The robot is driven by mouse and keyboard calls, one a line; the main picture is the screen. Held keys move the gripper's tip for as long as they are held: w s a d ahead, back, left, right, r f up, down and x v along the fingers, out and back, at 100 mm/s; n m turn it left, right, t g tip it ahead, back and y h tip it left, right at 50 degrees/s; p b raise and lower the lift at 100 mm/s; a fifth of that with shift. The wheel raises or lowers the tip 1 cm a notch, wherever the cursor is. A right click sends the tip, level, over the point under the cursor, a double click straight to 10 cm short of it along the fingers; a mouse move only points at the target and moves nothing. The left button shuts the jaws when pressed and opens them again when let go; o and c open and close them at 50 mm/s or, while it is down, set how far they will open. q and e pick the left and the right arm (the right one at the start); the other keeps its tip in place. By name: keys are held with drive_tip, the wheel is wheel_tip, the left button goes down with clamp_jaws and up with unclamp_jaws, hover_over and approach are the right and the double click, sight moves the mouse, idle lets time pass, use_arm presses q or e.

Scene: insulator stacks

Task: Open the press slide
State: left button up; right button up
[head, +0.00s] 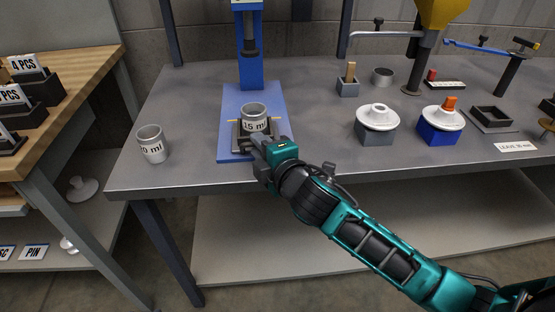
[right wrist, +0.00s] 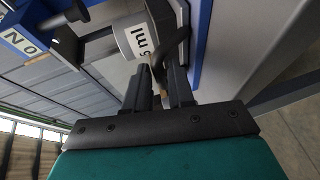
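The blue press (head: 250,60) stands at the back left of the grey table, its dark ram above a blue base plate (head: 232,105). On the plate sits the dark slide (head: 239,140), holding a grey cup (head: 254,112) marked 15 ml, forward of the ram. My right gripper (head: 262,150) is at the slide's front edge, just below the cup. In the right wrist view the cup (right wrist: 142,38) is just past my fingers (right wrist: 160,85). A narrow gap with something thin and brownish shows between them; I cannot tell whether they grip it. My left gripper is out of view.
Another grey cup (head: 151,144) stands left of the plate near the table edge. White-topped insulator stacks (head: 378,117) (head: 441,125) stand to the right, with a dark tray (head: 491,117) beyond. A wooden table (head: 85,80) is at left. Bare tabletop lies between plate and stacks.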

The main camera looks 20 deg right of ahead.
use_arm(q)
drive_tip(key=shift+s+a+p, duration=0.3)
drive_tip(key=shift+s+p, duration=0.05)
drive_tip(key=shift+p, duration=0.1)
use_arm(e)
drive_tip(key=v, duration=1.1)
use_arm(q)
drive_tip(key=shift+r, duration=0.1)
use_arm(e)
drive_tip(key=shift+s, duration=0.1)
use_arm(q)
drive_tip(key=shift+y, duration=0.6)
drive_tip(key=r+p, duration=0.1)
drive_tip(key=p, duration=0.1)
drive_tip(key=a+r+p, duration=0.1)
drive_tip(key=p, duration=0.2)
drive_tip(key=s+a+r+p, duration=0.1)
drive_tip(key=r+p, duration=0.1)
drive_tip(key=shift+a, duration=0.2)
use_arm(e)
drive_tip(key=s+f+m+g, duration=0.5)
drive_tip(key=s+f+m, duration=0.4)
drive_tip(key=f+m, duration=0.5)
drive_tip(key=shift+s+d+f+m, duration=0.25)
drive_tip(key=shift+s+f+m, duration=0.15)
drive_tip(key=shift+m, duration=0.5)
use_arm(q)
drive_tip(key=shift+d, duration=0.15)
